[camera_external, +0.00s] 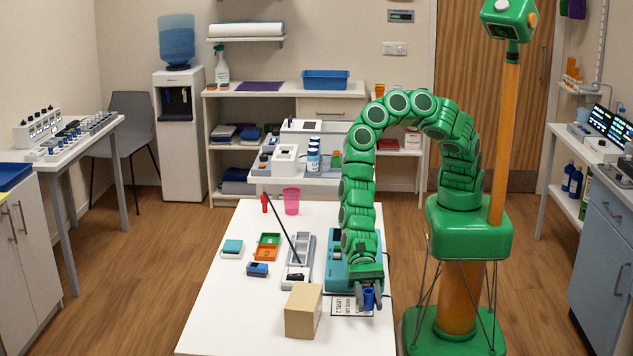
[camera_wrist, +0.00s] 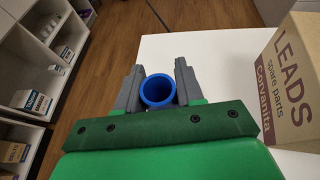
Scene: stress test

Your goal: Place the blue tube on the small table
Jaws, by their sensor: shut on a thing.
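The blue tube (camera_external: 369,299) is upright between the grey fingers of my gripper (camera_external: 369,294), which is shut on it. In the wrist view the tube (camera_wrist: 145,91) shows its open round top between the two fingers. My gripper is at the front right of the white table (camera_external: 225,315), by its right edge and a printed card (camera_external: 347,306). I cannot tell whether the tube's lower end touches anything. A second, smaller white table (camera_external: 262,180) stands behind, with devices and bottles on it.
A cardboard box (camera_external: 303,311) stands left of my gripper; it also shows in the wrist view (camera_wrist: 290,85). A teal device (camera_external: 338,275) is beside my arm. Small trays (camera_external: 267,247), a grey holder with a thin black rod and a pink cup (camera_external: 291,201) stand further back. The table's front left is bare.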

